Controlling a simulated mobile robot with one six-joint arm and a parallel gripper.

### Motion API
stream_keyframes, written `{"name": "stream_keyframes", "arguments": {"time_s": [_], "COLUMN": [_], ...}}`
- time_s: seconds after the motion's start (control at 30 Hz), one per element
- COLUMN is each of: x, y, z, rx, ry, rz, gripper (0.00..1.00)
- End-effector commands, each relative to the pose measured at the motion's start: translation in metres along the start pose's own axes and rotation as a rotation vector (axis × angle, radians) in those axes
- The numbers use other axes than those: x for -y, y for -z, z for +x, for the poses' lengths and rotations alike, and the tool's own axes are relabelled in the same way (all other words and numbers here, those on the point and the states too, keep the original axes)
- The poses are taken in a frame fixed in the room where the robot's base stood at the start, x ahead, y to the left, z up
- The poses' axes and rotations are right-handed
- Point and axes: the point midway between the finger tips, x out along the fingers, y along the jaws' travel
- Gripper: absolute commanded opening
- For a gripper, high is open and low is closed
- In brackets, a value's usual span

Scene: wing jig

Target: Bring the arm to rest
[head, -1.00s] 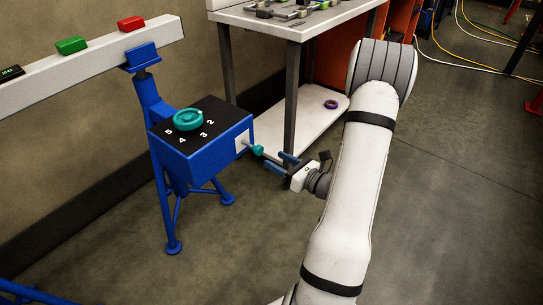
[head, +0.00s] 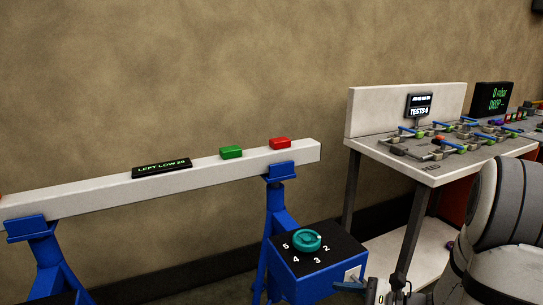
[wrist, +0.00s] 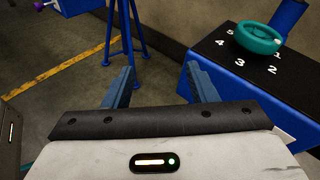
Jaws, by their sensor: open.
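My gripper (wrist: 161,88) is open in the wrist view, with two blue fingers apart and nothing between them. Beyond the fingers there is bare floor. A blue box (wrist: 233,98) with a black top and a teal dial (wrist: 258,38) is close on the right of the fingers. In the head view, the box (head: 310,275) is at the bottom, with its dial (head: 307,240) on top among white numbers. My arm is at the lower right; the wrist is partly cut off by the bottom edge, just right of the box. Whether the gripper touches anything is unclear.
A white beam (head: 215,177) on blue stands carries a black display (head: 162,168), a green button (head: 231,152) and a red button (head: 280,143). A white bench (head: 378,151) with several small fittings stands right. A blue stand leg (wrist: 135,30) shows ahead of the fingers.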

Motion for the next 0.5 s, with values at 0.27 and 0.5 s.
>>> {"name": "stream_keyframes", "arguments": {"time_s": [0.27, 0.5], "x": [-0.083, -0.104], "y": [-0.110, -0.171], "z": [-0.009, -0.056], "rx": [-0.280, -0.534], "ry": [-0.550, -0.920], "rz": [-0.568, -1.131], "gripper": [0.52, 0.52]}}
